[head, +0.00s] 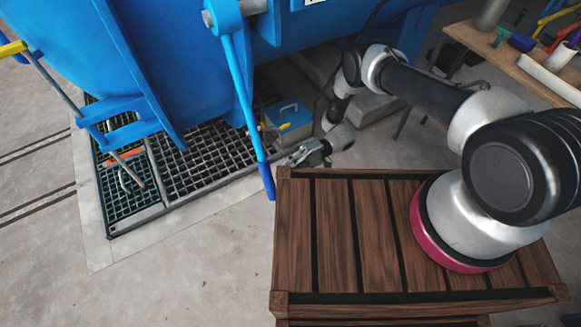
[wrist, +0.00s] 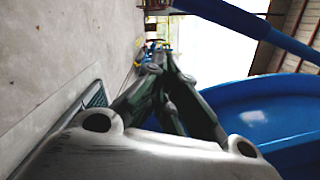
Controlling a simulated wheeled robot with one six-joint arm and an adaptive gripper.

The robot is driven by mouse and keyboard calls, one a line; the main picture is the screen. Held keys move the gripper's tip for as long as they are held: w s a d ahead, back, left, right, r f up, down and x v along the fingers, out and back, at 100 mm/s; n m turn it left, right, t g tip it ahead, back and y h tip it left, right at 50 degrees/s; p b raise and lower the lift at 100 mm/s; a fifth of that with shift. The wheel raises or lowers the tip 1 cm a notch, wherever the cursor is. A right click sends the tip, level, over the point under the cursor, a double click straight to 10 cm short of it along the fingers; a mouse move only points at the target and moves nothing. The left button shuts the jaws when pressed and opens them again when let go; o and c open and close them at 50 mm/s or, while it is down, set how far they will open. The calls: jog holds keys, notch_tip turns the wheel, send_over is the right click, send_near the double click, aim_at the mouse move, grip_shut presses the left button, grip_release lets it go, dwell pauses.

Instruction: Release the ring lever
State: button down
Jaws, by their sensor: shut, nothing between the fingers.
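The ring lever, a long blue bar (head: 243,92), hangs from a pivot on the blue autoclave (head: 180,50) in the head view. It slants down to a lower end near the wooden platform's left corner. My gripper (head: 287,160) is just right of the lever's lower part, and the fingers look shut and empty. In the wrist view, my gripper's fingers (wrist: 158,65) come together. A blue bar that looks like the lever (wrist: 255,28) crosses the upper right there, apart from the fingers. Whether the gripper touches the lever cannot be told from the head view.
My arm stands on a slatted wooden platform (head: 333,235). A floor grating (head: 205,160) lies under the autoclave, with a blue toolbox (head: 290,117) behind my gripper. A workbench (head: 520,70) with tools is at upper right. Open concrete floor (head: 190,270) lies at lower left.

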jog(key=s+a+r, duration=0.1)
jog(key=s+a, duration=0.3)
jog(key=s, duration=0.3)
jog(key=shift+r, duration=0.2)
jog(key=shift+s+d, duration=0.15)
